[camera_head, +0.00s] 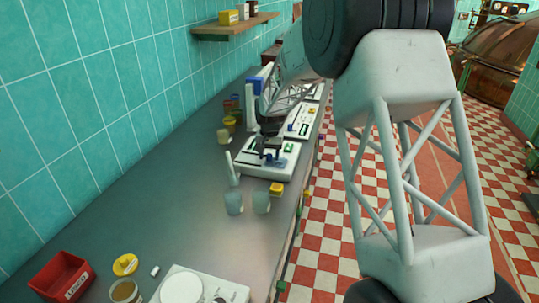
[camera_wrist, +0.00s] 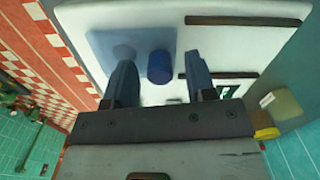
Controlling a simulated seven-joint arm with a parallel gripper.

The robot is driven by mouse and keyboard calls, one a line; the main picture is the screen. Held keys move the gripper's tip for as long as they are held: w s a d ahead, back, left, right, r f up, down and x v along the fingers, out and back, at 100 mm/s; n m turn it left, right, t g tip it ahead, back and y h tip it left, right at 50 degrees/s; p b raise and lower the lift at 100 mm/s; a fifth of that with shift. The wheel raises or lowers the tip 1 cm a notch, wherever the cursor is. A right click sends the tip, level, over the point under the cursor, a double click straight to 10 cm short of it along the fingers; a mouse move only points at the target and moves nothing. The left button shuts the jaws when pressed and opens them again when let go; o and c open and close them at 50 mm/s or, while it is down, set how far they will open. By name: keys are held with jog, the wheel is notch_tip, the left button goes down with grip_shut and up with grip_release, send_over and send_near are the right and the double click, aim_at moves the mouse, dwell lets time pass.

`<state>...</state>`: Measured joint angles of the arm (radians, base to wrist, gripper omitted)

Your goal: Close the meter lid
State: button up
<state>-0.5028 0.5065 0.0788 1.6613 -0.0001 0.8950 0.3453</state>
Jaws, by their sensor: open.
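A white bench instrument (camera_head: 250,166) with a green display stands on the counter, and dark parts of my gripper (camera_head: 268,143) are over it. In the wrist view, my gripper (camera_wrist: 160,75) is open, with two dark blue-grey fingers spread. Beneath the fingers is a white housing (camera_wrist: 225,35) with a translucent blue panel (camera_wrist: 105,47) and dark slots. A blue round knob-like part (camera_wrist: 160,67) shows between the fingers; I cannot tell whether either touches it. I cannot tell which part is the meter lid, or how far open it is.
A second white instrument (camera_head: 302,121) stands behind. A red bin (camera_head: 62,279), yellow lid (camera_head: 125,265) and jar (camera_head: 124,291) are near left. The middle-left counter (camera_head: 150,220) is clear. The tiled wall bounds the left.

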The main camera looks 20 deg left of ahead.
jog(key=shift+c, duration=0.5)
grip_shut()
jog(key=shift+d, duration=0.4)
jog(key=shift+o, duration=0.5)
grip_release()
